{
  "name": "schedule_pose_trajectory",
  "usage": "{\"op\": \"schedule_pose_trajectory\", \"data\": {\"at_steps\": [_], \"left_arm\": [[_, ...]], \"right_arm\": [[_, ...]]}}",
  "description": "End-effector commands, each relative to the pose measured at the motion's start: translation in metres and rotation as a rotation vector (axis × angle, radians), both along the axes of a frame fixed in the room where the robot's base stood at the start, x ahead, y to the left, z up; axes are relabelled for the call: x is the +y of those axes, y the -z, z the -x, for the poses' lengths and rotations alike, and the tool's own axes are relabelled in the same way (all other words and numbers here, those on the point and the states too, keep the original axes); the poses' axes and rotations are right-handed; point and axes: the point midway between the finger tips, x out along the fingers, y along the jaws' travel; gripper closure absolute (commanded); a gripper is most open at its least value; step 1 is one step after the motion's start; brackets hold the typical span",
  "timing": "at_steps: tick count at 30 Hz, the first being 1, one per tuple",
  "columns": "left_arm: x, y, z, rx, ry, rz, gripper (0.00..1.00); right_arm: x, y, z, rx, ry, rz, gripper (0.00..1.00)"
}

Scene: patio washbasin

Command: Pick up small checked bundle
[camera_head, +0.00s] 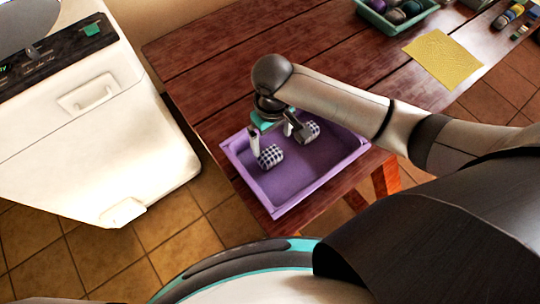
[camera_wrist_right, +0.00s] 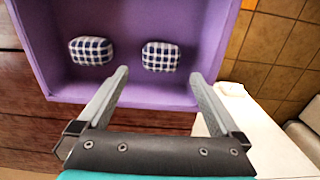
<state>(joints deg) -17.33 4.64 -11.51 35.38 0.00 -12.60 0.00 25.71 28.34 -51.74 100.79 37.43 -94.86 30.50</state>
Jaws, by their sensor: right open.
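Two checked bundles, white and dark blue, lie apart in a purple tray (camera_head: 340,167). One bundle (camera_head: 271,156) is near the tray's left side; it shows in the right wrist view (camera_wrist_right: 160,56). The other bundle (camera_head: 310,131) is farther back, partly hidden by my gripper; it is at left in the wrist view (camera_wrist_right: 92,50). They look close in size. My right gripper (camera_head: 277,139) is open and empty over the tray. In the wrist view its fingertips (camera_wrist_right: 159,75) point toward the first bundle, one on each side of its line, with no grip on it. My left gripper is out of view.
The tray sits at the near corner of a dark red wooden table (camera_head: 215,70). A yellow cloth (camera_head: 443,59) and a green crate (camera_head: 428,15) of round items lie farther back. A white appliance (camera_head: 95,140) stands left of the table, across a gap of tiled floor.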

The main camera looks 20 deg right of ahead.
Motion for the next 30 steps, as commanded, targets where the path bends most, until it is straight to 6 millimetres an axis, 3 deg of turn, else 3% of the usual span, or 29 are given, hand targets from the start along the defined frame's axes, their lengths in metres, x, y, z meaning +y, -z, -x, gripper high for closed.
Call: {"op": "schedule_pose_trajectory", "data": {"at_steps": [3, 11, 19, 30], "left_arm": [[0.0, 0.008, 0.001, 0.002, 0.001, -0.001, 0.5], [0.0, 0.013, 0.001, 0.002, 0.001, -0.001, 0.5], [0.0, 0.027, -0.001, -0.001, 0.0, 0.0, 0.5], [0.0, 0.028, -0.004, -0.006, -0.001, 0.0, 0.5]], "right_arm": [[0.001, 0.023, 0.0, 0.001, -0.001, -0.001, 0.0], [0.001, 0.042, 0.0, -0.001, -0.001, 0.0, 0.0], [0.004, 0.081, -0.002, 0.0, -0.001, 0.0, 0.0], [0.004, 0.088, -0.002, -0.003, -0.002, -0.001, 0.02]]}}
